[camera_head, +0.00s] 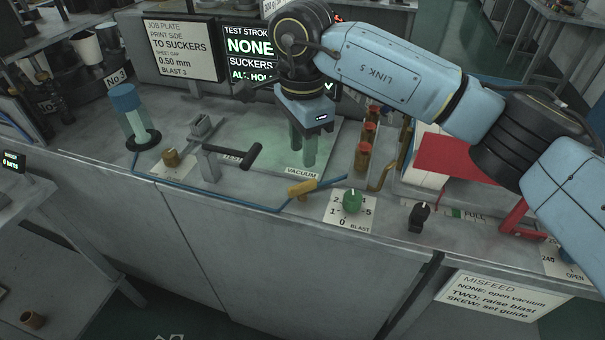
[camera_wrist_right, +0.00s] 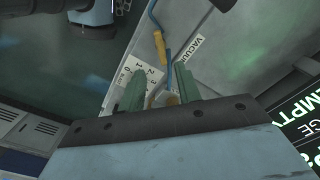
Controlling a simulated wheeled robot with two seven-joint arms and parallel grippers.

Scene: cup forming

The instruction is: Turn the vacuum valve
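The vacuum valve's yellow handle (camera_head: 302,188) lies on a blue hose at the bench's front edge, beside the VACUUM label (camera_head: 302,173). In the right wrist view the yellow handle (camera_wrist_right: 160,45) shows beyond the fingertips, with the label (camera_wrist_right: 197,48) to its right. My right gripper (camera_head: 303,150) hangs above the grey plate behind the handle, its green fingers pointing down. It is apart from the handle. The right wrist view shows the fingers (camera_wrist_right: 158,85) spread. A small brownish thing shows low between them, too little to identify. My left gripper does not show clearly in either view.
A green BLAST knob (camera_head: 352,201) stands right of the valve, and a black knob (camera_head: 418,217) further right. A black-handled lever (camera_head: 237,157) stands to the left. A blue-capped cylinder (camera_head: 128,110) stands far left.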

